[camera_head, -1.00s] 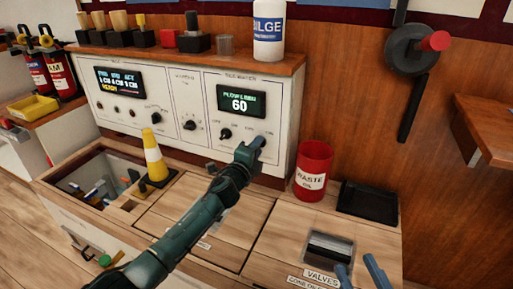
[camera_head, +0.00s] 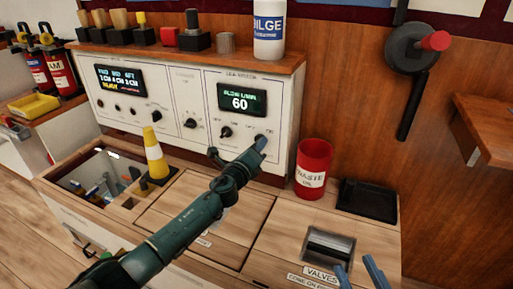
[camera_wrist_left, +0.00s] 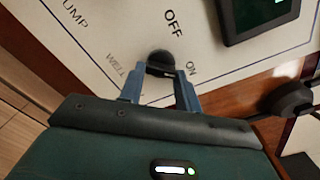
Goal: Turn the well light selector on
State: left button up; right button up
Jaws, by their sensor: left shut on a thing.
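The selector is a small black knob (camera_wrist_left: 160,62) on the white panel in the left wrist view, with OFF and ON printed near it and a partly visible WELL label. My left gripper (camera_wrist_left: 159,84) has its blue fingers on either side of the knob and is shut on it. In the head view my left gripper (camera_head: 260,143) reaches the lower right of the right panel (camera_head: 205,100) and hides most of this knob. I cannot tell the pointer's direction. My right gripper (camera_head: 359,272) shows two blue fingers apart, empty, at the bottom edge.
Another black knob (camera_head: 225,132) sits left of my gripper, under a display (camera_head: 242,101) reading 60. A red waste can (camera_head: 313,170) and a black tray (camera_head: 367,201) stand right of it. A yellow cone (camera_head: 155,158) stands by the open well. The wooden counter below is mostly clear.

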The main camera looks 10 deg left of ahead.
dwell(0.4)
pick_arm(q)
jog(key=o, duration=1)
jog(key=shift+c, duration=0.2)
pick_arm(e)
jog(key=shift+r, duration=0.3)
pick_arm(q)
jog(key=s+p, duration=0.1)
jog(key=s, duration=0.3)
jog(key=s+a+p, duration=0.1)
jog(key=s, duration=0.3)
jog(key=s+a+p, duration=0.1)
jog(key=s, duration=0.4)
jog(key=shift+a+p, duration=0.25)
jog(key=shift+p, duration=0.1)
pick_arm(e)
jog(key=shift+s+d+f+n, duration=0.2)
jog(key=shift+d+n, duration=0.1)
jog(key=shift+n, duration=0.1)
jog(key=shift+r, duration=0.1)
